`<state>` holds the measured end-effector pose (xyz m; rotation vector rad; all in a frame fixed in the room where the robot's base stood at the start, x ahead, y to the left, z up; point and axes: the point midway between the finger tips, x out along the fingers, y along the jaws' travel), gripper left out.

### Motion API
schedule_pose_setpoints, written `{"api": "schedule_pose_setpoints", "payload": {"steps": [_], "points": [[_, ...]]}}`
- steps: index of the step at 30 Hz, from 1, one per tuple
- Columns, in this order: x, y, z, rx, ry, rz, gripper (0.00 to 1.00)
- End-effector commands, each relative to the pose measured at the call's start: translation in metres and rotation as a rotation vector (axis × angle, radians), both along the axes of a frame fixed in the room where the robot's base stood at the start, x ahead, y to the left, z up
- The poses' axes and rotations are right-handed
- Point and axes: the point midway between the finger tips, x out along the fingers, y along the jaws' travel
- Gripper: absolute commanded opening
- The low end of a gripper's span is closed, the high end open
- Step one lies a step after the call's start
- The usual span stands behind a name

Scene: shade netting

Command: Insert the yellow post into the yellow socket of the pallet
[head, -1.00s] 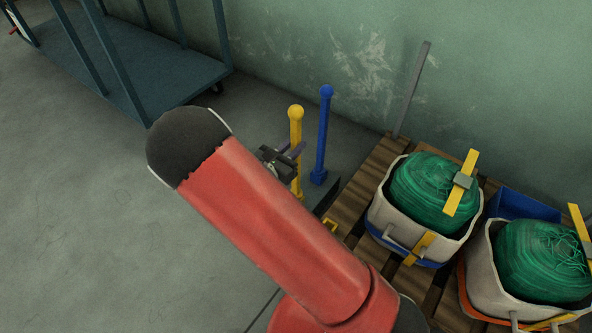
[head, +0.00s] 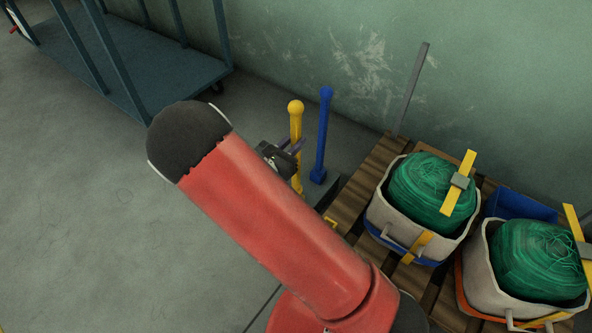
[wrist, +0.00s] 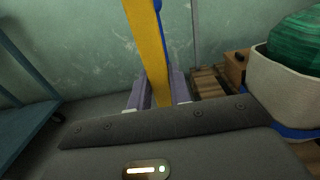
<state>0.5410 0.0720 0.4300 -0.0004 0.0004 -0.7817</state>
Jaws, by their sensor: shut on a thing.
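The yellow post (head: 296,122) is upright with a round knob on top, left of the pallet (head: 360,187). My gripper (head: 290,150) is shut on its shaft below the knob. In the wrist view the yellow post (wrist: 149,50) runs up between the two fingers of my gripper (wrist: 160,92), leaning a little left in the picture. The post's lower end is partly hidden by my arm in the head view. A small yellow fitting (head: 331,225) shows at the pallet's near left edge; I cannot tell if it is the yellow socket.
A blue post (head: 322,140) stands upright just right of the yellow one. A grey post (head: 412,90) stands at the pallet's back corner. A teal cart (head: 150,65) stands back left. Left floor is clear.

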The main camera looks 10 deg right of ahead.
Motion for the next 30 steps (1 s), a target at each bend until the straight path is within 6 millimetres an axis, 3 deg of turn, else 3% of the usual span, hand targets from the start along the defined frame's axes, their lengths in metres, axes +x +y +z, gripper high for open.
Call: {"api": "schedule_pose_setpoints", "payload": {"steps": [18, 30], "points": [[0.000, 0.000, 0.020, 0.000, -0.001, 0.000, 0.00], [0.000, 0.000, 0.020, 0.000, -0.001, 0.000, 0.00]]}}
